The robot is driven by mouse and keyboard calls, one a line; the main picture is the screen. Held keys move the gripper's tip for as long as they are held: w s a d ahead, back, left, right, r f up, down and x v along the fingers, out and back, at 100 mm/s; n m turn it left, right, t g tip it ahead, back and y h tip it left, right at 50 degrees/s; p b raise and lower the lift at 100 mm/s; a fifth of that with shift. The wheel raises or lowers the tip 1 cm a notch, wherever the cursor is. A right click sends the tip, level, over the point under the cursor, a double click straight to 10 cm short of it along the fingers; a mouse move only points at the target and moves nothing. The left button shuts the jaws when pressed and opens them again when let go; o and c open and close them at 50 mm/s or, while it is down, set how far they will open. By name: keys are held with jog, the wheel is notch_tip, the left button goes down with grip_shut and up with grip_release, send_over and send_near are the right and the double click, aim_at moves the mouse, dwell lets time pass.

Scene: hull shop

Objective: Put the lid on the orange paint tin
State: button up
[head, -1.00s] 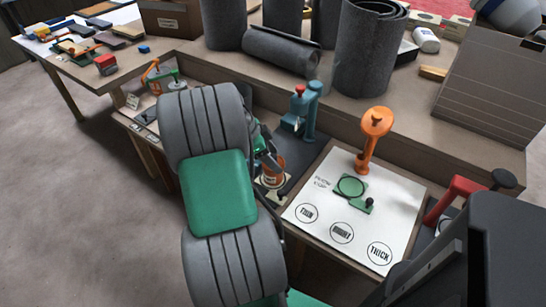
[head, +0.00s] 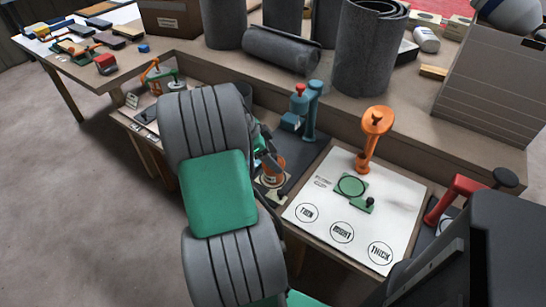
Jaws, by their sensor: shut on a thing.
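The orange paint tin (head: 275,162) stands on the lower bench, just right of my arm. It is small in the head view and partly covered by my gripper. My gripper (head: 266,152) is at the tin, over its upper left side, and mostly hidden behind my own arm. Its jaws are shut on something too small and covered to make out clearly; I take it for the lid. I cannot tell whether the held thing touches the tin's rim.
Right of the tin lies a white board (head: 320,212) with marked circles and a green gauge (head: 352,187). An orange stand (head: 371,138) and a teal stand (head: 311,110) rise behind. Grey rolls (head: 368,50) stand on the raised shelf.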

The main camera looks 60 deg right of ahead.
dwell(0.3)
jog(key=o, duration=1.4)
jog(key=shift+o, duration=0.7)
jog(key=shift+r+p, duration=2.5)
jog(key=shift+r, duration=1.05)
jog(key=shift+c, duration=0.3)
grip_shut()
